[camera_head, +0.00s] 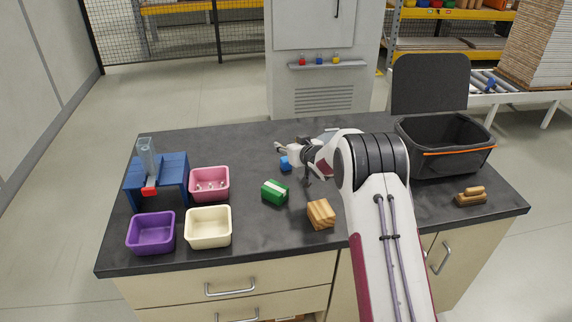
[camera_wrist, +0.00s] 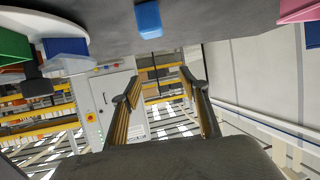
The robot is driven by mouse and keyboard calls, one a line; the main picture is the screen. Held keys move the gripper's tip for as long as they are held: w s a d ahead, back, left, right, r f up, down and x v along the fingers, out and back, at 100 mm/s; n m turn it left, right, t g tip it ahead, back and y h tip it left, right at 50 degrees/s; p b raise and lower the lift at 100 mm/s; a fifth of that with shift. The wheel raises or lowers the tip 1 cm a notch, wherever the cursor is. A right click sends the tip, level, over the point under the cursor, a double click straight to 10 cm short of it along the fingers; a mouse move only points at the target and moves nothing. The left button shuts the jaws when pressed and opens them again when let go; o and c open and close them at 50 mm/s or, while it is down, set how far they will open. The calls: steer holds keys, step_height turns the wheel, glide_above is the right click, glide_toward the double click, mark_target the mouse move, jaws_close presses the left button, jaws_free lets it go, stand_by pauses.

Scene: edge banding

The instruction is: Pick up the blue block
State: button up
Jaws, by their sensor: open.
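The small blue block (camera_head: 285,163) lies on the dark table, toward the back and left of my arm's end. It also shows at the top of the wrist view (camera_wrist: 148,18), beyond and above the fingers in the picture. My gripper (camera_wrist: 158,82) has its two fingers spread apart with nothing between them. In the head view my gripper (camera_head: 279,147) is above the table close to the blue block, its fingers pointing left. Whether it touches the block cannot be told there, but the wrist view shows them apart.
A green block (camera_head: 275,192) and a wooden cube (camera_head: 321,214) lie in front of the blue block. Pink (camera_head: 210,184), cream (camera_head: 209,228) and purple (camera_head: 151,233) bins and a blue stand (camera_head: 157,178) are at left. A black open case (camera_head: 445,150) stands at right.

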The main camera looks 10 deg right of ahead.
mark_target(286, 158)
steer(key=shift+f, duration=0.2)
steer(key=shift+f, duration=1.7)
steer(key=shift+f, duration=0.15)
steer(key=shift+f, duration=1.55)
steer(key=shift+x, duration=1.55)
steer(key=c, duration=1.2)
